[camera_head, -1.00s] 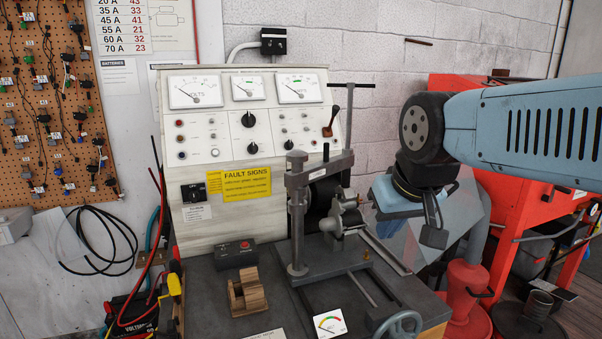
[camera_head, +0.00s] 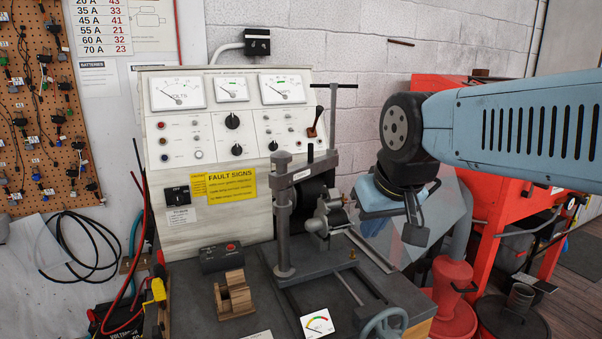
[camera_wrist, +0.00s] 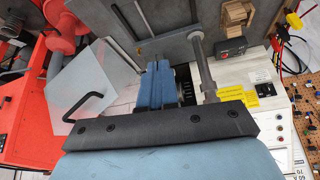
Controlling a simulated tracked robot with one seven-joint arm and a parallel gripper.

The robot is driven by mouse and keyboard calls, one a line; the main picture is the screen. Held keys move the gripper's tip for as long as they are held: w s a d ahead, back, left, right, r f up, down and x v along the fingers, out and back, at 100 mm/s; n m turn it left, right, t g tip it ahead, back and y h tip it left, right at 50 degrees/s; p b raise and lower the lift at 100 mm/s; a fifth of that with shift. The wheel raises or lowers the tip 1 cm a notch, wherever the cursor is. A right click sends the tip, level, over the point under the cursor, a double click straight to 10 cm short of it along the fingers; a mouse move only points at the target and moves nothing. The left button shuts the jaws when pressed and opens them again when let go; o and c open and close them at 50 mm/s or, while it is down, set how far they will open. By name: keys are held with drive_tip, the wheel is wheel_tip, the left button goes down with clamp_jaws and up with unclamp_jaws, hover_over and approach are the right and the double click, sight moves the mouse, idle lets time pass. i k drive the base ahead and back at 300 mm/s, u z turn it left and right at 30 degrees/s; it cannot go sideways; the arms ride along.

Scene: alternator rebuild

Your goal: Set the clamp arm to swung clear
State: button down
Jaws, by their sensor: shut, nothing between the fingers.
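The clamp arm (camera_head: 315,165) is a dark grey bar on top of an upright post (camera_head: 283,220). In the head view it reaches right from the post, above the alternator (camera_head: 325,217) on the bench stand. The post also shows in the wrist view (camera_wrist: 203,65), right of my fingers; I cannot make out the clamp arm clearly there. My gripper (camera_head: 362,200) is right of the clamp arm and alternator, apart from the clamp arm in the head view. In the wrist view its blue fingers (camera_wrist: 155,67) are together with nothing between them.
A clear guard panel (camera_head: 395,240) stands by my gripper, with red equipment (camera_head: 455,285) to the right. The test panel (camera_head: 235,130) rises behind the stand. A wooden block (camera_head: 233,295), a black switch box (camera_head: 222,257) and a handwheel (camera_head: 385,325) are on the bench.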

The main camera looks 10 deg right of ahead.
sight(298, 172)
drive_tip(key=z, duration=0.1)
drive_tip(key=k, duration=0.5)
drive_tip(key=z, duration=0.65)
drive_tip(key=k, duration=0.75)
drive_tip(key=u, duration=1.05)
drive_tip(key=i, duration=1)
drive_tip(key=z, duration=0.05)
